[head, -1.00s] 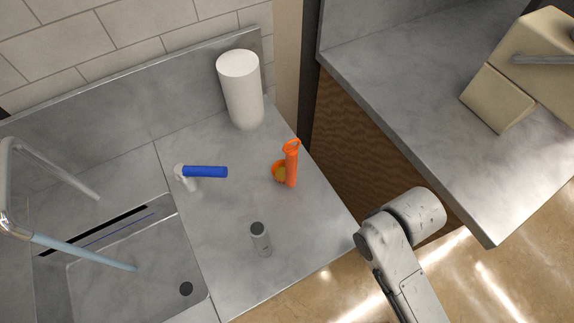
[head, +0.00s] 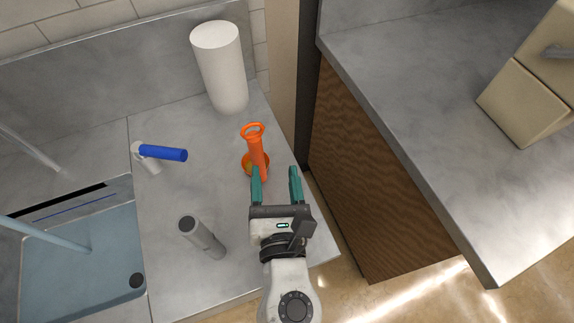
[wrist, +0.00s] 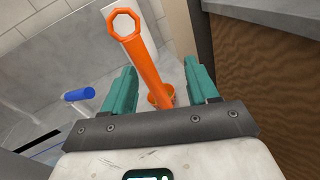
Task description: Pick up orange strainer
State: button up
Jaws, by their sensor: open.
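The orange strainer (head: 257,150) is on the grey counter near its right edge, with its ring-ended handle pointing up and its bowl end low. In the wrist view the strainer handle (wrist: 143,62) rises between the two teal fingers in the picture, its ring toward the camera. My gripper (head: 276,172) is open and empty, close to the strainer on its near side. In the head view the left finger overlaps the lower part of the strainer. I cannot tell whether it touches. The strainer's bowl is partly hidden.
A white cylinder (head: 220,68) stands behind at the wall. A blue-handled white tool (head: 160,153) and a grey cylinder (head: 203,238) stand to the left. The sink (head: 80,275) is further left. A wood-sided cabinet (head: 365,185) is close on the right, across a gap.

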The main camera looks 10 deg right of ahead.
aim_at(257, 150)
jog(key=w+n, duration=0.1)
jog(key=w+a+n, duration=0.1)
jog(key=w+a+y, duration=0.1)
jog(key=w, duration=0.1)
jog(key=shift+w+a+r+n+t+p, duration=0.1)
jog(key=shift+a+r+n+t+p, duration=0.2)
jog(key=shift+n, duration=0.1)
jog(key=shift+w+a, duration=0.15)
jog(key=shift+w, duration=1.3)
jog(key=shift+w+a, duration=0.15)
jog(key=shift+w, duration=1.25)
grip_shut()
